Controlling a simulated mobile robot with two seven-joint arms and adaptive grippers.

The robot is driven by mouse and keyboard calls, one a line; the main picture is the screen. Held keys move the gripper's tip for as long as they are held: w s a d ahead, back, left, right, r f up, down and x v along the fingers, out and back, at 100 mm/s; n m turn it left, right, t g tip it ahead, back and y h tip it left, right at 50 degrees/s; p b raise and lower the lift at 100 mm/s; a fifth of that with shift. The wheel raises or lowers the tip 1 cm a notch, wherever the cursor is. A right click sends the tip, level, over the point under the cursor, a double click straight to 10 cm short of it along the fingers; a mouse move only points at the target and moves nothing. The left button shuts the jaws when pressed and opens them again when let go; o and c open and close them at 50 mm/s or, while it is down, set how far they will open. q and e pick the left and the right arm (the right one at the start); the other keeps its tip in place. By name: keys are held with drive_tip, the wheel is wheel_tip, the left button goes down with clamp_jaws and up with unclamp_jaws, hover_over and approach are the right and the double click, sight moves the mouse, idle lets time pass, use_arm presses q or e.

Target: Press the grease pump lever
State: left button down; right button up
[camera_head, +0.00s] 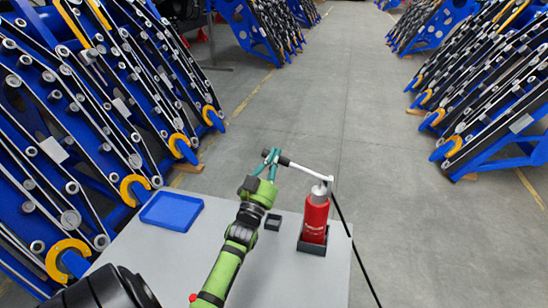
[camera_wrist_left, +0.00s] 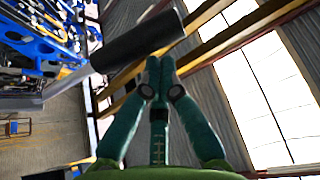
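The red grease pump (camera_head: 315,218) stands upright in a dark square holder at the right of the grey table. Its lever (camera_head: 308,170) reaches up and left from the silver top and ends in a black grip (camera_head: 284,161). My left gripper (camera_head: 272,153) has its teal fingers beside the end of this grip. In the left wrist view the fingertips (camera_wrist_left: 160,68) are together with nothing seen between them. The black grip (camera_wrist_left: 140,42) lies just past the tips; I cannot tell whether they touch. My right gripper is not in view.
A black hose (camera_head: 353,245) hangs from the pump over the table's right edge. Blue racks (camera_head: 60,140) line both sides; the floor between is clear.

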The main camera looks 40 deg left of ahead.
use_arm(q)
wheel_tip(320, 180, down, 10)
drive_tip(key=a+n+g+y+b, duration=0.1)
drive_tip(key=n+g+y+b, duration=0.3)
drive_tip(key=n, duration=0.7)
drive_tip(key=shift+s+a+r+y+b, duration=0.2)
drive_tip(key=shift+s+y+b, duration=0.25)
drive_tip(key=shift+y+b, duration=1.35)
drive_tip(key=shift+h+b, duration=0.4)
drive_tip(key=shift+b, duration=0.05)
